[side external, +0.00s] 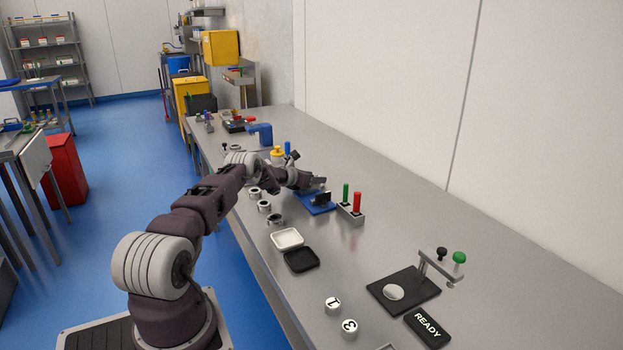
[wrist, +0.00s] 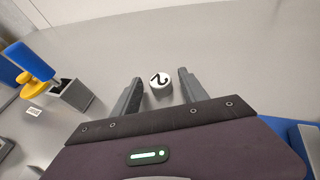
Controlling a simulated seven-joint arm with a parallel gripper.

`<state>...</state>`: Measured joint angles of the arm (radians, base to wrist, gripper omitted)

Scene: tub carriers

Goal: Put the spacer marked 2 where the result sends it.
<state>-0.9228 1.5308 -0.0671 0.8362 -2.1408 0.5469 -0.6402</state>
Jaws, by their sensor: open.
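The spacer marked 2 (wrist: 160,83) is a short white-topped cylinder with a black numeral, standing on the grey bench in the wrist view. My gripper (wrist: 160,77) is open, with one finger on each side of the spacer and visible gaps between. In the side external view my gripper (side external: 316,184) is low over the far part of the bench, and I cannot make out this spacer there. The spacers marked 1 (side external: 333,305) and 3 (side external: 349,329) stand at the near end. A black plate with a pale disc (side external: 396,292) lies beside a sign reading READY (side external: 428,327).
A white tray (side external: 287,239) and a black tray (side external: 301,260) lie along the front edge, with ring-like parts (side external: 264,206) behind them. A blue fixture (side external: 317,207) and a holder with green and red handles (side external: 351,213) stand near my gripper. A grey holder (wrist: 73,96) is at left.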

